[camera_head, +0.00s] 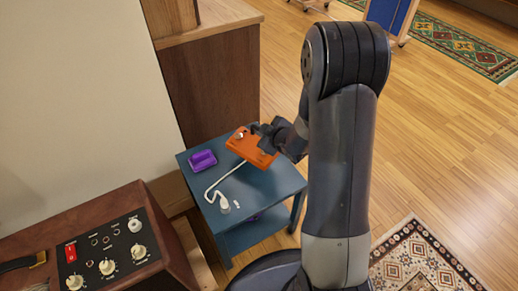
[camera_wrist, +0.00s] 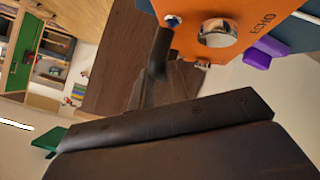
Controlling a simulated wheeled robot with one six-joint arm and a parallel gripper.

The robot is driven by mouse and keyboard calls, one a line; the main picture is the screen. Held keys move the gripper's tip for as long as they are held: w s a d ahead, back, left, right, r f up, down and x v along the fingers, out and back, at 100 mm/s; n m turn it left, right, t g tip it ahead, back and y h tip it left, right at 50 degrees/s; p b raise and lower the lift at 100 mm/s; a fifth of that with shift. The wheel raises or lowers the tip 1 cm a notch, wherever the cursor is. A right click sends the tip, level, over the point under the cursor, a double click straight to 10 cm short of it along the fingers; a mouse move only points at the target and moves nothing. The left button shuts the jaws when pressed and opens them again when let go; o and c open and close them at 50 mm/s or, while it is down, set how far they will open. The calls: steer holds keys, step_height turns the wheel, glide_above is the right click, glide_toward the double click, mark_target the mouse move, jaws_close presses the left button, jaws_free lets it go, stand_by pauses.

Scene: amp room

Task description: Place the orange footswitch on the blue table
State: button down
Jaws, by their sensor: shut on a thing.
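The orange footswitch (camera_head: 246,148) is a flat orange box with a white cable, seen over the back part of the blue table (camera_head: 265,192). My gripper (camera_head: 262,132) is shut on its far right edge. The wrist view shows the orange footswitch (camera_wrist: 262,22) close up, with a round silver part and the word ECHO. My gripper (camera_wrist: 165,55) shows there with a dark finger against the orange box. Whether the box touches the tabletop or hangs just above it, I cannot tell. My arm hides part of the table's right side.
A purple box (camera_head: 202,160) sits on the table's back left. White cable pieces (camera_head: 224,204) lie near the front. A brown amplifier (camera_head: 100,250) with knobs stands at the lower left. A wooden cabinet (camera_head: 215,85) stands behind the table. The table's front right is bare.

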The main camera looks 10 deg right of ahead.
step_height(320, 180, down, 6)
steer(key=shift+f+b, duration=0.1)
steer(key=shift+b, duration=0.95)
steer(key=c, duration=1.4)
jaws_free()
steer(key=shift+o, duration=0.2)
steer(key=p+v, duration=0.3)
steer(key=v, duration=0.9)
